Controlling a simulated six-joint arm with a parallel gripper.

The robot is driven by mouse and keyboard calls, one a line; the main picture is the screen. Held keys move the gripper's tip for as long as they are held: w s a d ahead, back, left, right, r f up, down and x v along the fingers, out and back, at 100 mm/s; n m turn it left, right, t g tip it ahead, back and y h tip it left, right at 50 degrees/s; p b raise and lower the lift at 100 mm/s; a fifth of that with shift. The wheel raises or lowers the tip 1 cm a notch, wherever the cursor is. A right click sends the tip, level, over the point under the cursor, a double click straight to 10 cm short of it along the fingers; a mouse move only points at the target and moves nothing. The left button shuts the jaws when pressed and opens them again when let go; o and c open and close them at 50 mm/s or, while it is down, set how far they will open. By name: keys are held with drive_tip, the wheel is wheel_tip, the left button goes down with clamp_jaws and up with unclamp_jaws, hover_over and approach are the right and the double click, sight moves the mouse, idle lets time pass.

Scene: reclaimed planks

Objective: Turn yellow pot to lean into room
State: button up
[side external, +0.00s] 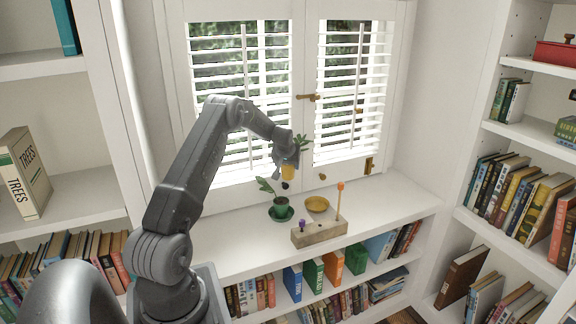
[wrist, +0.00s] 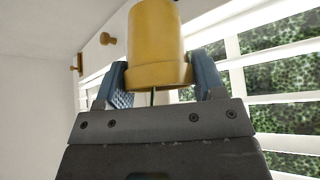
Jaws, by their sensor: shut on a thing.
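The yellow pot (side external: 288,172) is held up in the air in front of the window, above the sill. Its plant's green leaves (side external: 302,142) show above it, partly behind my gripper. In the wrist view the yellow pot (wrist: 157,45) sits between my blue fingers, with a thin green stem below its rim in the picture. My gripper (wrist: 163,82) is shut on the pot near the rim. A yellow saucer (side external: 317,204) lies empty on the white sill. The lean of the held plant is hard to tell.
A green pot (side external: 281,207) with a leaning plant stands on a green saucer left of the yellow saucer. A wooden block (side external: 319,233) with upright purple and orange-topped pieces lies in front. Window shutters (side external: 240,90) are close behind. The sill's right end (side external: 395,200) is clear.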

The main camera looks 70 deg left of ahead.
drive_tip(key=w+d+f+m, duration=0.1)
drive_tip(key=w+f, duration=0.2)
drive_tip(key=w+d+f+m+t+h, duration=0.1)
drive_tip(key=w+d+f, duration=0.1)
drive_tip(key=w+f, duration=0.1)
drive_tip(key=w+d+f+m, duration=0.1)
drive_tip(key=w+f+m, duration=0.1)
drive_tip(key=w+f, duration=0.2)
drive_tip(key=shift+w+d+f+t+h, duration=0.1)
drive_tip(key=shift+w+d+t+h, duration=0.05)
drive_tip(key=shift+w+t+h, duration=0.2)
drive_tip(key=shift+f, duration=1.5)
drive_tip(key=o, duration=1.3)
drive_tip(key=shift+f, duration=0.1)
drive_tip(key=shift+c, duration=0.2)
